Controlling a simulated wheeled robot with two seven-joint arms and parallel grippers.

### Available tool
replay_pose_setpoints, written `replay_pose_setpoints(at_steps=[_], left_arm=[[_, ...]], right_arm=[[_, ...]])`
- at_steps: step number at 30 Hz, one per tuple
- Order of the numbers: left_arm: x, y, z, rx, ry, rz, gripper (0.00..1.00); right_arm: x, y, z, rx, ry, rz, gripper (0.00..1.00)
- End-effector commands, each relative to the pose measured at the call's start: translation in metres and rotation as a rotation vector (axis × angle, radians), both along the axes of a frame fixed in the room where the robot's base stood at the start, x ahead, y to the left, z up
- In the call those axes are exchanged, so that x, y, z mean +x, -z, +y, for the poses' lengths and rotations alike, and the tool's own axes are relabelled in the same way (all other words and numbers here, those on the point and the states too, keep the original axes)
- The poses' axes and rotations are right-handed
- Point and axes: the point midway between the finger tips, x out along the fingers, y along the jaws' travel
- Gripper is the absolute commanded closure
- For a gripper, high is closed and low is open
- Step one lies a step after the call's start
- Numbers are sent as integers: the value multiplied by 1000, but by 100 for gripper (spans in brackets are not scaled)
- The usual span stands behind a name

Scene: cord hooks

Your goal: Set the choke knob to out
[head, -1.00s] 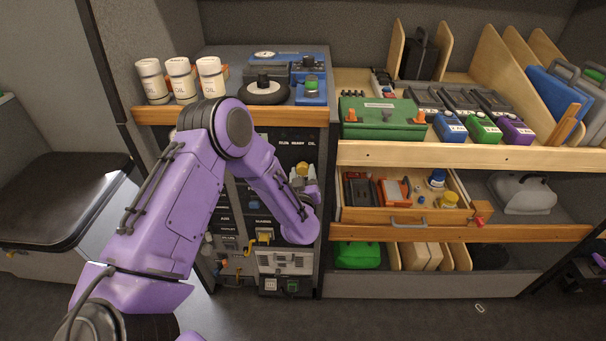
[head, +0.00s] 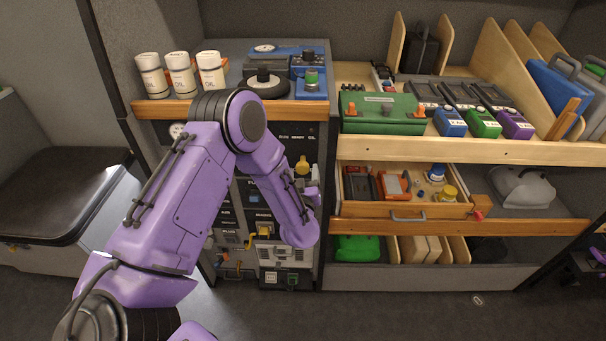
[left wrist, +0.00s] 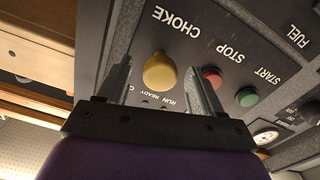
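The yellow choke knob (left wrist: 160,71) sits on the dark panel beside the label CHOKE in the left wrist view. It also shows in the head view (head: 302,165), just above my left wrist. My left gripper (left wrist: 158,68) is open, with one finger on each side of the knob in the wrist picture. Gaps show between the knob and both fingers, and I cannot tell whether the fingertips reach its depth. In the head view my left gripper (head: 309,190) is mostly hidden by my own purple wrist. My right gripper is not in view.
A red stop button (left wrist: 212,76) and a green start button (left wrist: 247,97) are close beside the right finger. White oil bottles (head: 181,75) stand on the shelf above the panel. An open wooden drawer (head: 370,214) juts out to the right of my wrist.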

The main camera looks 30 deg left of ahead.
Motion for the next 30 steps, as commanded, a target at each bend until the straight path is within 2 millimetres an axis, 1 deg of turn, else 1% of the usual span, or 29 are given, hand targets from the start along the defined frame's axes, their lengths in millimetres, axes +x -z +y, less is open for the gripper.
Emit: replay_pose_setpoints(at_steps=[2, 5, 8, 12, 15, 18, 22, 30], left_arm=[[0, 0, 0, 1, 0, -1, 33], [-6, 1, -4, 0, 1, 1, 33], [-22, 2, -15, 2, 3, 1, 33], [-52, 2, -34, 2, 5, 1, 33], [-70, 2, -44, 3, 4, 1, 33], [-83, 1, -52, 1, 3, 0, 33], [-90, 0, -56, 1, -1, -2, 33], [-90, -1, -56, 1, 0, -1, 33]], right_arm=[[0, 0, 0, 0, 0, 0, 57], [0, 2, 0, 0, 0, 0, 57], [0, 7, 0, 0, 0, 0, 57], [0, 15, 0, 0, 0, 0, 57], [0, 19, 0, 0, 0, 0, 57], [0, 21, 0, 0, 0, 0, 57], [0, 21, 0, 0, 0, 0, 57], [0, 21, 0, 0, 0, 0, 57]])
